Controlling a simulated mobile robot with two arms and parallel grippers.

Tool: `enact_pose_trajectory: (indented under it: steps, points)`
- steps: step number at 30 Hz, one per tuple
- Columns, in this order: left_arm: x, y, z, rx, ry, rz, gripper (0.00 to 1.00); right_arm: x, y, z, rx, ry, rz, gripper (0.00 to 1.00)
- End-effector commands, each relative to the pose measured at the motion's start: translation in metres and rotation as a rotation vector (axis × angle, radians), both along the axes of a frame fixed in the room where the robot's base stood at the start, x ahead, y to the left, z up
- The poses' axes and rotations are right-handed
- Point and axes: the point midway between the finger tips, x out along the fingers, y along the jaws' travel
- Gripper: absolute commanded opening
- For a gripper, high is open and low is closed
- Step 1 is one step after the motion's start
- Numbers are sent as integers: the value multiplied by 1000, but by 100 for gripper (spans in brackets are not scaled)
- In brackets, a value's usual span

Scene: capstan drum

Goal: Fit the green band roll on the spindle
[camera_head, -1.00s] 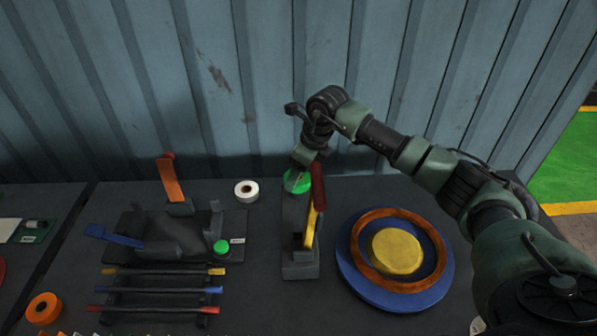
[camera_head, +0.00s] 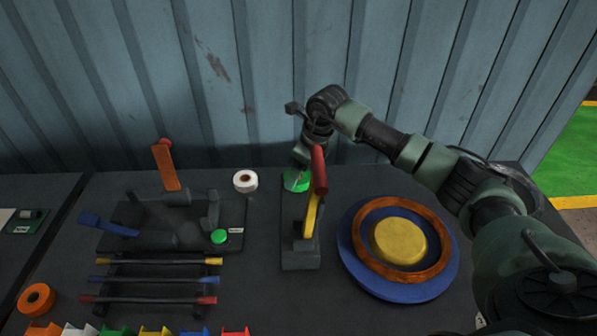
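The green band roll (camera_head: 293,182) is at the far end of the dark fixture with the red-tipped yellow lever. My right gripper (camera_head: 300,162) points down right at the roll, and its fingertips are too small and hidden to show whether they are open or shut on it. I cannot tell which part is the spindle; the roll hides what is under it. My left gripper is not in view.
A red and yellow lever (camera_head: 316,190) stands just right of the roll. A blue disc with orange ring (camera_head: 351,262) lies to the right. A white roll (camera_head: 245,181), an orange roll (camera_head: 36,299) and a fixture with an orange lever (camera_head: 166,165) are at left.

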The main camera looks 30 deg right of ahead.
Motion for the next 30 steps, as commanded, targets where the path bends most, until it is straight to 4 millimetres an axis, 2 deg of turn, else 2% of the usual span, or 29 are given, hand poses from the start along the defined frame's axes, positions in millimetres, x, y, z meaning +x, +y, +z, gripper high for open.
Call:
enact_pose_trajectory:
  steps: [20,21,23,24,30]
  points:
    - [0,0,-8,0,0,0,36,0,0,-9,0,0,0,18]
    - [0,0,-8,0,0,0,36,0,0,-9,0,0,0,63]
    - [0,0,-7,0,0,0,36,0,0,-8,0,0,0,80]
    - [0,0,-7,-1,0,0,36,0,0,-8,0,0,0,86]
    - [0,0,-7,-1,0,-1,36,0,0,-8,0,0,0,86]
